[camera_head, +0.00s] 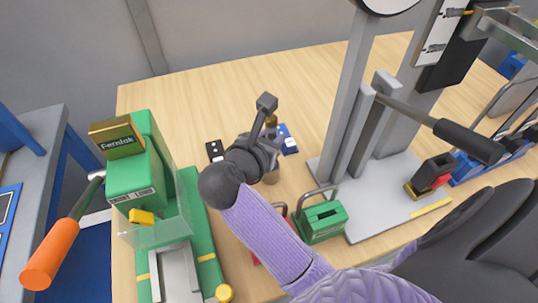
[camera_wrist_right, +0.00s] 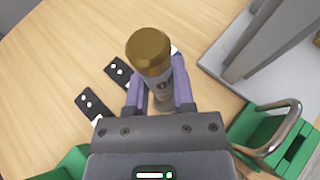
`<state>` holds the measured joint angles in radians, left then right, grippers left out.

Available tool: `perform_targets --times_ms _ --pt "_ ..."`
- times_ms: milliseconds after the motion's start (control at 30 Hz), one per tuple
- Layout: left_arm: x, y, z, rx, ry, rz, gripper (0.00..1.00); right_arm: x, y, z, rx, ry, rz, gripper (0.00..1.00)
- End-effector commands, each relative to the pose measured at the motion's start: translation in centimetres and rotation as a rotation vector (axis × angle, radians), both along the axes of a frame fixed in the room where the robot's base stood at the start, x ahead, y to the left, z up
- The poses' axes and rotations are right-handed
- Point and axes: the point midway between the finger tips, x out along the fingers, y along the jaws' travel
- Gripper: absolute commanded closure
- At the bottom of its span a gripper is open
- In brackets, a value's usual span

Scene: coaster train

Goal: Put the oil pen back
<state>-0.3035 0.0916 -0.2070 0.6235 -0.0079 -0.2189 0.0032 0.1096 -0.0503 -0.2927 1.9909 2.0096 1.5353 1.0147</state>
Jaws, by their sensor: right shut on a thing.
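The oil pen, a grey cylinder with a gold-brown cap (camera_wrist_right: 149,48), is between the fingers of my right gripper (camera_wrist_right: 159,92). The fingers are shut on its body, and the cap end points toward the wrist camera. In the head view the right gripper (camera_head: 268,140) is over the middle of the table, and the pen's gold cap (camera_head: 271,121) shows just past it. The gripper hides most of the pen there, and I cannot tell whether its lower end touches the table. My left gripper is not in view.
A blue block (camera_head: 288,139) lies right beside the gripper. Black tiles with white dots (camera_head: 214,151) lie left. A green Fernink machine (camera_head: 135,180) stands left; a grey press (camera_head: 352,180) stands right. A green handled box (camera_head: 320,221) is in front.

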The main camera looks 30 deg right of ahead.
Motion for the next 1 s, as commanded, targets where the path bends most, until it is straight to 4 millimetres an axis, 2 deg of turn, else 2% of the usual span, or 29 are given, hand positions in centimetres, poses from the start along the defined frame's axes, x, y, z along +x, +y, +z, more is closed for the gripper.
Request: perform_targets --times_ms 100,200,600,633,767,1000 --pt "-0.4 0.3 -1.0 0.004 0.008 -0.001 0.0 0.0 0.0 -2.7 -0.003 0.005 0.002 1.0" --pt "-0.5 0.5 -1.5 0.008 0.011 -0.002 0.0 0.0 0.0 -4.4 -0.003 0.002 0.002 1.0" --pt "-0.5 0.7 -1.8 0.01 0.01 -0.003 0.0 0.0 0.0 -5.2 0.001 0.0 0.001 1.0" --pt "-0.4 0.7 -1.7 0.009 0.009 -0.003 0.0 0.0 0.0 -5.1 0.001 0.0 0.001 0.63" --pt "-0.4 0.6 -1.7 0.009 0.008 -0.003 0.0 0.0 0.0 -5.0 0.0 0.0 0.001 0.36" --pt "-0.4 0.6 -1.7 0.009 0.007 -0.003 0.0 0.0 0.0 -5.0 0.0 -0.001 0.002 0.34"
